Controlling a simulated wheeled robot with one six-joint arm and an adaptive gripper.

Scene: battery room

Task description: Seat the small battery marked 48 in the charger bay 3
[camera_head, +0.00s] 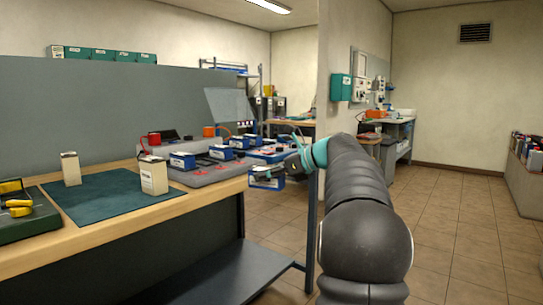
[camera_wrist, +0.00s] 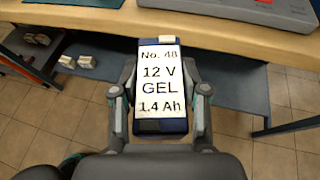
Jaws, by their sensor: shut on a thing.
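My gripper (camera_head: 276,174) is shut on the small blue battery (camera_head: 262,183), held in the air just off the bench's right end. In the wrist view the battery (camera_wrist: 160,125) sits between the two fingers of my gripper (camera_wrist: 160,100). Its white label faces the camera and reads No. 48, 12 V GEL, 1.4 Ah. The grey charger (camera_head: 205,177) lies on the bench to the left of my gripper, with several blue batteries on or behind it. A corner of a grey unit, likely the charger (camera_wrist: 262,10), shows in the wrist view. Bay numbers are unreadable.
The wooden bench (camera_head: 110,222) carries a dark green mat (camera_head: 110,200) with two pale boxes, one (camera_head: 70,169) and another (camera_head: 153,176) near the charger. A yellow meter (camera_head: 17,207) is at far left. A lower shelf (camera_wrist: 240,92) lies under the bench. Floor at right is clear.

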